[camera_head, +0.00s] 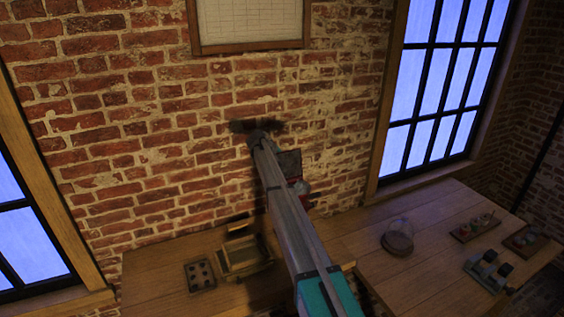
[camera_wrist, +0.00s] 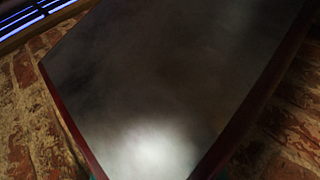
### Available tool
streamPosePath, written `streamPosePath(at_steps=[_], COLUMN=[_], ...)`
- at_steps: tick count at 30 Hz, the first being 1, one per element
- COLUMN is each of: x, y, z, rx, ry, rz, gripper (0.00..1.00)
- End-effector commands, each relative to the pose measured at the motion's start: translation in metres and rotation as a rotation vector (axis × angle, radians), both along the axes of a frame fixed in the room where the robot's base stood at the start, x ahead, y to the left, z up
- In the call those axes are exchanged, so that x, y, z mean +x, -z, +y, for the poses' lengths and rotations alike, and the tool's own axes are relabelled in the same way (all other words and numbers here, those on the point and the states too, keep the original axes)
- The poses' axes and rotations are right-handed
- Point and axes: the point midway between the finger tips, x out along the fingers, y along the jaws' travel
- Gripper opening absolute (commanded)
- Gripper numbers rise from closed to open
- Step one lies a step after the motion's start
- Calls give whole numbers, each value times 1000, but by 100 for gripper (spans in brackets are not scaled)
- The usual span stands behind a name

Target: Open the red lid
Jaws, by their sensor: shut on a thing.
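A dark grey panel with red edges, which I take to be the red lid (camera_wrist: 170,75), fills most of the wrist view, very close to the camera. In the head view it looks like a small dark plate (camera_head: 289,163) beside my arm, raised above the table in front of the brick wall. My gripper (camera_head: 299,188) is shut on it; my arm hides much of the gripper, and the fingers are hardly visible. The jar or box under the lid cannot be made out.
A wooden table (camera_head: 350,245) runs along the wall. On its left are a holed block (camera_head: 200,275) and a wooden tray (camera_head: 246,268). On its right are a glass dome (camera_head: 397,238) and small trays of parts (camera_head: 475,228).

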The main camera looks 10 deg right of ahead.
Motion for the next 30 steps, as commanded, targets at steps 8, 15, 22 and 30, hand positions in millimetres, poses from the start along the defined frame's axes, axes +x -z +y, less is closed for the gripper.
streamPosePath(at_steps=[8, 15, 22, 30], x=[-3, -1, 0, -1], y=[2, 1, 1, 1], z=[1, -4, -6, -5], rx=[11, 9, 7, 7], ry=[3, 6, 7, 8], rz=[3, 1, 0, 1], gripper=[38, 69, 69, 69])
